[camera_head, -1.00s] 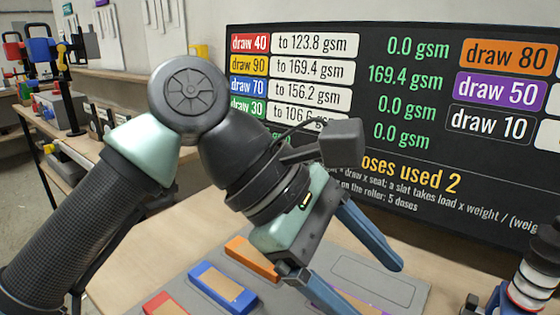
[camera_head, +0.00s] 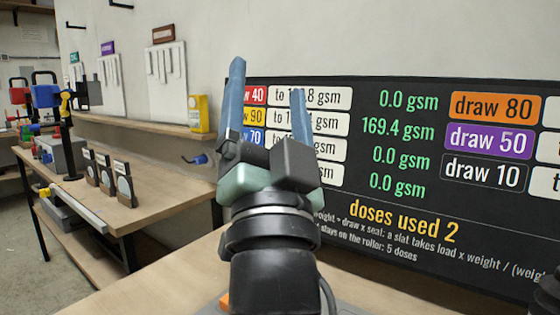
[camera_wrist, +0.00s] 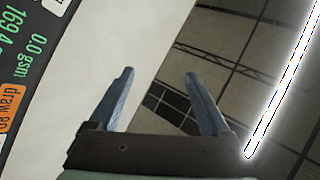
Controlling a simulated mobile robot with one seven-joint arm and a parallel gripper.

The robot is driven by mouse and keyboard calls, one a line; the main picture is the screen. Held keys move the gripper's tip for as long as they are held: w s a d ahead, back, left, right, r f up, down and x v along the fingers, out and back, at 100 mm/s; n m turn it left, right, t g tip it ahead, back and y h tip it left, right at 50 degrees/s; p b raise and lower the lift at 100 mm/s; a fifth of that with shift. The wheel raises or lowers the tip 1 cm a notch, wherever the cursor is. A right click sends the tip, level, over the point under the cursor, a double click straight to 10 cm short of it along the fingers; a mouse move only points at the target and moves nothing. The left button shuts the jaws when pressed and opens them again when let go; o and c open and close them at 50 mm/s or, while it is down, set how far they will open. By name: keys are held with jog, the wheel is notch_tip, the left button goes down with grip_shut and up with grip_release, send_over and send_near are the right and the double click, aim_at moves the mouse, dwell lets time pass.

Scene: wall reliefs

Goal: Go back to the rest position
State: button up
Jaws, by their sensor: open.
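My gripper (camera_head: 268,105) points upward in the head view, in front of the left part of the black display board (camera_head: 400,222). Its two blue fingers stand apart with nothing between them. In the wrist view my gripper (camera_wrist: 158,85) is also open and empty, with white wall, dark ceiling tiles and a bright light strip beyond it. The board reads 169.4 gsm on one row, 0.0 gsm on the others, and doses used 2. Part of the board's left columns is hidden behind my gripper.
A wooden table (camera_head: 165,285) lies below my arm; an orange piece shows at its lower edge. At left, a workbench (camera_head: 110,215) carries several dark stands and a grey box. A yellow box (camera_head: 199,114) sits on the wall shelf (camera_head: 140,124). Space above my gripper looks clear.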

notch_tip(320, 180, down, 22)
jog(key=w+d+f+n+g+h, duration=0.1)
jog(key=w+n+g, duration=0.1)
jog(key=n+g, duration=0.55)
jog(key=s+r+m+t+p, duration=0.1)
jog(key=s+r+t, duration=0.45)
jog(key=r, duration=0.85)
jog(key=s+r+t+p, duration=0.1)
jog(key=s+r+t, duration=0.2)
jog(key=s+r, duration=0.85)
jog(key=w+r+p, duration=0.2)
jog(key=r+p, duration=0.9)
jog(key=r, duration=0.1)
jog(key=w+r+p, duration=0.1)
jog(key=r+p, duration=1)
jog(key=r, duration=0.2)
jog(key=shift+w+r, duration=0.15)
jog(key=shift+w, duration=0.25)
